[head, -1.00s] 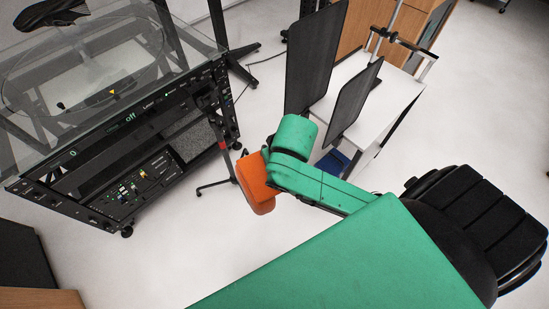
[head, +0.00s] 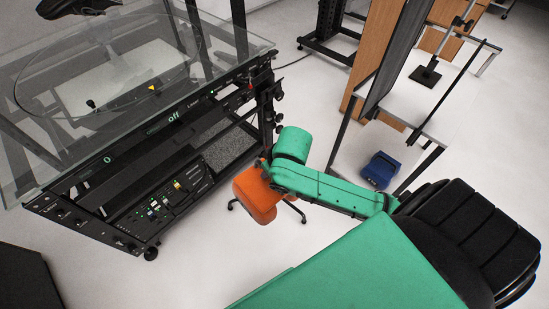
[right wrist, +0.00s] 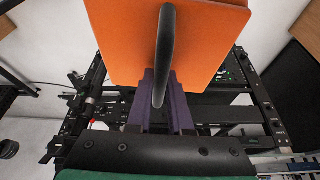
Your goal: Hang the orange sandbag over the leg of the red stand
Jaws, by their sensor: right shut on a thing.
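The orange sandbag (head: 258,196) hangs from my right arm in front of the stand in the head view. In the right wrist view, my right gripper (right wrist: 160,88) is shut on the black handle (right wrist: 165,50) of the orange sandbag (right wrist: 205,45). The gripper is hidden in the head view. The dark stand (head: 264,100) has a small red part (head: 250,87) and stands beside the turntable cabinet. Its feet (head: 302,212) show around the bag, which hides much of the base. I cannot tell whether bag and leg touch. My left gripper is not in view.
The glass-topped turntable cabinet (head: 205,110) stands at left, close to the stand. White floor (head: 205,265) is clear in front.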

